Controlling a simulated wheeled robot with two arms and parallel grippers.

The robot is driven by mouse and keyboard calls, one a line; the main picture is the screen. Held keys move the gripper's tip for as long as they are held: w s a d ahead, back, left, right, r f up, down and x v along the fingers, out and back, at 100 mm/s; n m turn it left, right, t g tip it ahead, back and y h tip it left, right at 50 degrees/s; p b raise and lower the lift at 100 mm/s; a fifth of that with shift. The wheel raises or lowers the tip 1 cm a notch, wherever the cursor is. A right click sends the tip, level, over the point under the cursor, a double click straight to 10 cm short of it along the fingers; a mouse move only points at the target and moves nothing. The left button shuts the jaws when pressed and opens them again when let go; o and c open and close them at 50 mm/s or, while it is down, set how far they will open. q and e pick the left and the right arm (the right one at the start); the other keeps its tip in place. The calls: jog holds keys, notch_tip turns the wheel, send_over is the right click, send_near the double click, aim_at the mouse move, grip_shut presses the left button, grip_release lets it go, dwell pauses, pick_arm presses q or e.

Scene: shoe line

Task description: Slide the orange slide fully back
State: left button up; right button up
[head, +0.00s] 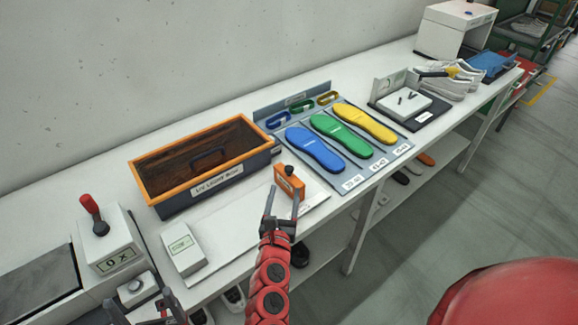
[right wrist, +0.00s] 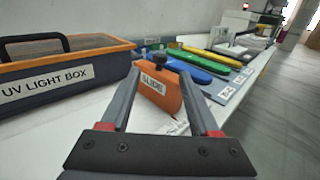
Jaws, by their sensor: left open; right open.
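The orange slide (head: 289,182) is a small upright block with a dark knob on top, at the right end of a pale plate (head: 240,222) in front of the UV light box. In the right wrist view the slide (right wrist: 160,88) carries a label reading SLIDE. My right gripper (head: 281,208) is open at the slide, with its fingers (right wrist: 158,95) to either side of it; I cannot tell whether they touch it. My left gripper (head: 148,312) is open at the bottom edge of the head view, far from the slide.
The dark, orange-rimmed UV light box (head: 172,203) stands behind the plate. Blue, green and yellow insoles (head: 341,136) lie on a grey board to the right. A small white device (head: 182,249) and a box with a red lever (head: 108,245) stand at left.

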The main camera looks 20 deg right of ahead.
aim_at(288, 172)
jog(key=p+x, duration=0.2)
jog(key=x, duration=0.6)
jog(key=shift+w+d+r, duration=0.1)
jog(key=shift+r, duration=0.05)
jog(key=shift+w+d+f, duration=0.25)
jog(key=shift+w+d, duration=0.05)
jog(key=shift+w, duration=0.35)
jog(key=shift+c, duration=0.3)
grip_shut()
dwell(0.4)
